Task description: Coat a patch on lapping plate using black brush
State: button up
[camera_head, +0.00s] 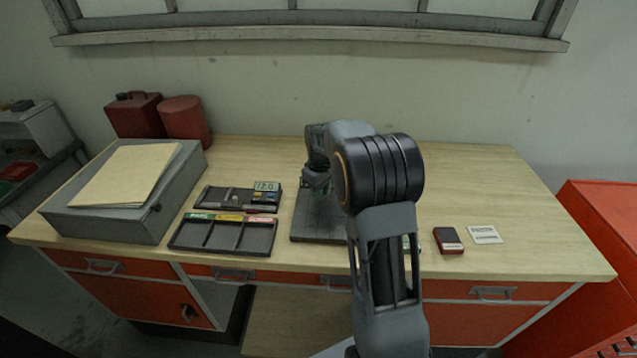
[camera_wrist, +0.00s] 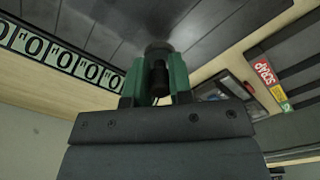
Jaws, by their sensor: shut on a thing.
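The lapping plate (camera_head: 318,231) is a dark grey slab on the bench, partly hidden by my arm in the head view. Its grooved surface (camera_wrist: 205,20) fills the upper middle of the wrist view. My gripper (camera_head: 318,188) is over the plate. In the wrist view its green fingers (camera_wrist: 157,82) are shut on the black brush (camera_wrist: 159,76). The brush's round dark end points at the plate, and I cannot tell whether it touches. No coated patch can be made out on the visible surface.
A dark compartment tray (camera_head: 222,236) with coloured labels and a smaller tray (camera_head: 236,199) lie left of the plate. A grey box (camera_head: 130,205) is farther left. A red-black device (camera_head: 448,240) and white card (camera_head: 485,234) lie right. The back right bench is clear.

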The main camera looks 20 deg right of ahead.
jog(key=r, duration=0.1)
jog(key=r+p, duration=0.1)
jog(key=shift+a+r+p, duration=0.2)
jog(key=shift+r+p, duration=0.1)
jog(key=shift+r, duration=0.05)
jog(key=shift+d+r+p, duration=0.1)
jog(key=shift+r+p, duration=0.95)
jog(key=shift+r, duration=0.35)
